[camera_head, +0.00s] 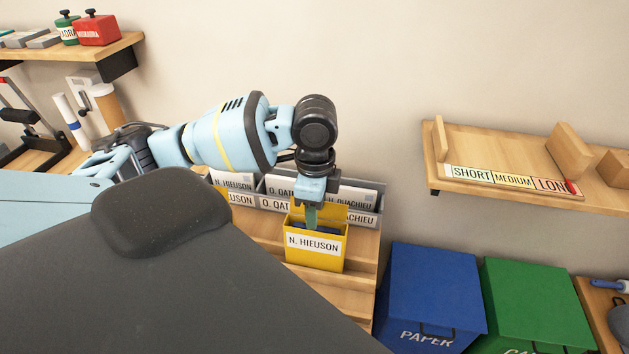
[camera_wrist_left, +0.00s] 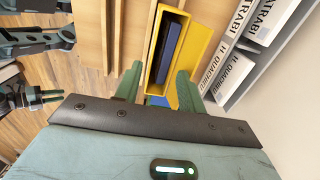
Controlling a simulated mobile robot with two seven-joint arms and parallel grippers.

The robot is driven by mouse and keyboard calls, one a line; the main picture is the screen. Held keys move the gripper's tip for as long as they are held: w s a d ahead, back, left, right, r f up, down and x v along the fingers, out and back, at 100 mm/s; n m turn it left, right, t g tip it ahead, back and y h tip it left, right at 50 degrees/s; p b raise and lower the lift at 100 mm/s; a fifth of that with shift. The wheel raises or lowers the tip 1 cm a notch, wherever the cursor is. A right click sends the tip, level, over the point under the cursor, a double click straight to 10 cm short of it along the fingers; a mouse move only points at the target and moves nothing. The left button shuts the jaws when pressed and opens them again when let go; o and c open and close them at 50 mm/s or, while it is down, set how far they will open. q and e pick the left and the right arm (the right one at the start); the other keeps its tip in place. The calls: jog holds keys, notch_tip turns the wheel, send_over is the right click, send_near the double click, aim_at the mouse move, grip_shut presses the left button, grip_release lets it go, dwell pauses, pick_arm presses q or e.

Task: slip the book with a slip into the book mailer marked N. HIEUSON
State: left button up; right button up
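The yellow book mailer marked N. HIEUSON (camera_head: 316,246) stands upright on the wooden stepped rack, its mouth facing up. A dark blue book (camera_wrist_left: 170,48) is inside the mailer, with its top edge showing at the mouth. No slip can be made out on it. My left gripper (camera_head: 312,218) points down at the mailer's mouth. In the left wrist view its two green fingers (camera_wrist_left: 155,84) stand apart at the mailer, with the book's edge beyond the fingertips and not clamped.
Grey holders with name-labelled mailers (camera_head: 283,190) stand right behind. A blue PAPER bin (camera_head: 430,290) and a green bin (camera_head: 535,305) are to the right. A wall shelf marked SHORT, MEDIUM, LONG (camera_head: 510,180) hangs above them. A dark panel fills the lower left.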

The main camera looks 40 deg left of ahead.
pick_arm(q)
notch_tip(320, 180, up, 7)
pick_arm(e)
jog(key=shift+w+r, duration=0.35)
pick_arm(q)
jog(key=shift+s+f, duration=0.1)
jog(key=shift+f, duration=0.1)
pick_arm(e)
jog(key=shift+s+d, duration=0.1)
jog(key=shift+s, duration=0.05)
dwell(0.6)
